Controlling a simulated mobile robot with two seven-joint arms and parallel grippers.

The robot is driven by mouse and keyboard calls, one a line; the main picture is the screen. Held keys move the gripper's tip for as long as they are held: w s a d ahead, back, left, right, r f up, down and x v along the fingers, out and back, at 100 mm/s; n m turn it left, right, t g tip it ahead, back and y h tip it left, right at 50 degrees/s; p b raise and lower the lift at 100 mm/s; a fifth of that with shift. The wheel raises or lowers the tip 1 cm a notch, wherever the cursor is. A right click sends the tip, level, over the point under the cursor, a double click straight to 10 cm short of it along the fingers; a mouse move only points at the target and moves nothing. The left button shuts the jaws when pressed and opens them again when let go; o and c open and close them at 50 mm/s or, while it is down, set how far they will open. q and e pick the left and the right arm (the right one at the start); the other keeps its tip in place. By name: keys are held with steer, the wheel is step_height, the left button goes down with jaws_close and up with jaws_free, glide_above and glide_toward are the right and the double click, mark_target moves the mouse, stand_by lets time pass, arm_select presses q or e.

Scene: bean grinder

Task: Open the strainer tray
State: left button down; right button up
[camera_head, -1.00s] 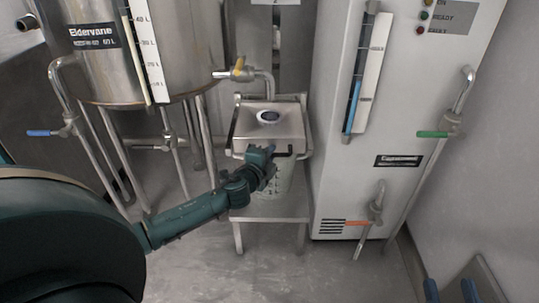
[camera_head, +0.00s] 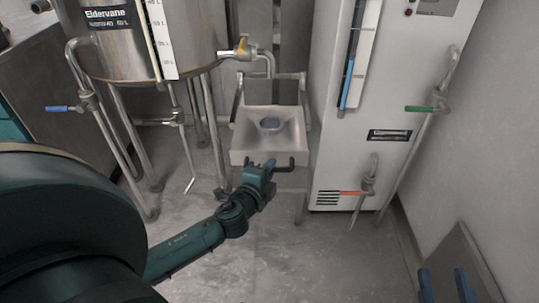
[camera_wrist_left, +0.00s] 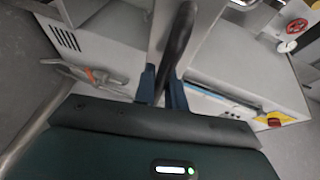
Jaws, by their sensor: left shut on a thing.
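The strainer tray (camera_head: 243,143) is a pale, square metal tray with a round dark-centred opening (camera_head: 270,125) in it. It sits low between the tank and the white cabinet, below the tap with the yellow handle, and its front face is toward me. A dark bar handle (camera_head: 289,165) runs along its front. My left gripper (camera_head: 268,164) is shut on this handle. In the left wrist view the handle (camera_wrist_left: 178,40) passes between the blue fingertips (camera_wrist_left: 162,85). My right gripper (camera_head: 443,287) shows at the lower right edge, its two blue fingers apart with nothing between them.
A steel tank (camera_head: 110,50) on legs stands at the left, with a blue-handled tap (camera_head: 60,108). A white cabinet (camera_head: 335,150) with green and orange-handled taps stands close to the tray's right. The floor (camera_head: 310,260) in front is clear.

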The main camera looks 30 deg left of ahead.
arm_select(q)
steer(key=shift+s+d, duration=0.35)
steer(key=shift+s, duration=0.25)
steer(key=c, duration=1.5)
jaws_free()
steer(key=shift+o, duration=0.2)
steer(key=v, duration=1.3)
steer(key=shift+p, duration=0.45)
steer(key=shift+s+r, duration=0.1)
